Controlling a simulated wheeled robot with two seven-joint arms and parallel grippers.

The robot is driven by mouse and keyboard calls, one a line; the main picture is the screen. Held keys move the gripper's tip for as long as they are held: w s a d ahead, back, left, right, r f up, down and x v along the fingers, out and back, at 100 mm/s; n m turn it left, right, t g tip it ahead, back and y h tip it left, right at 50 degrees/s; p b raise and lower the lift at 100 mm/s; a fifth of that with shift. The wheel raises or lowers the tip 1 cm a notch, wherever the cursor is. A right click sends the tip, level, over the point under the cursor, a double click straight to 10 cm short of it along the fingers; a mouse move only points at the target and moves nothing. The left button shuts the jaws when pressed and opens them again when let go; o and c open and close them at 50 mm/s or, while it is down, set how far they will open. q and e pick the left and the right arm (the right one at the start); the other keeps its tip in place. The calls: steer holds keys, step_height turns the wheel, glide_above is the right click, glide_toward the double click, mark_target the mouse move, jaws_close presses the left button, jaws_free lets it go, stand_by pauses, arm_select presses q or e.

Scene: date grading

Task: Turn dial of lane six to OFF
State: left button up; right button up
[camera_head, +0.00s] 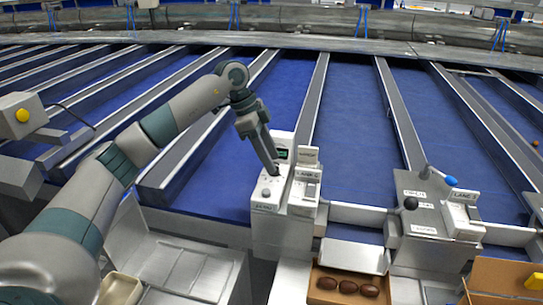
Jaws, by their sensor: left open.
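A white and grey control box (283,215) stands at the front edge of the blue lanes, near the middle of the view. Its top carries a small dark display (283,154), small knobs (266,192) and a lane label (307,174) too small to read surely. My left arm reaches in from the left, and my left gripper (275,170) points down at the top panel of this box. The gripper is open, with its fingertips at the panel. The dial is too small and too covered by the fingers to tell its setting or whether they touch it. My right gripper is not in view.
A second control station (437,215) with a blue-knobbed lever (451,181) and a black knob (410,203) stands to the right. A cardboard box (345,275) with brown dates is at the front. Metal dividers (312,100) separate the blue lanes. A metal chute (185,265) lies left of the control box.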

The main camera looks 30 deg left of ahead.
arm_select(q)
steer(key=shift+w+d+f, duration=0.1)
steer(key=shift+d+f, duration=0.15)
steer(key=shift+f, duration=0.35)
steer(key=shift+c, duration=0.3)
steer(key=c, duration=1)
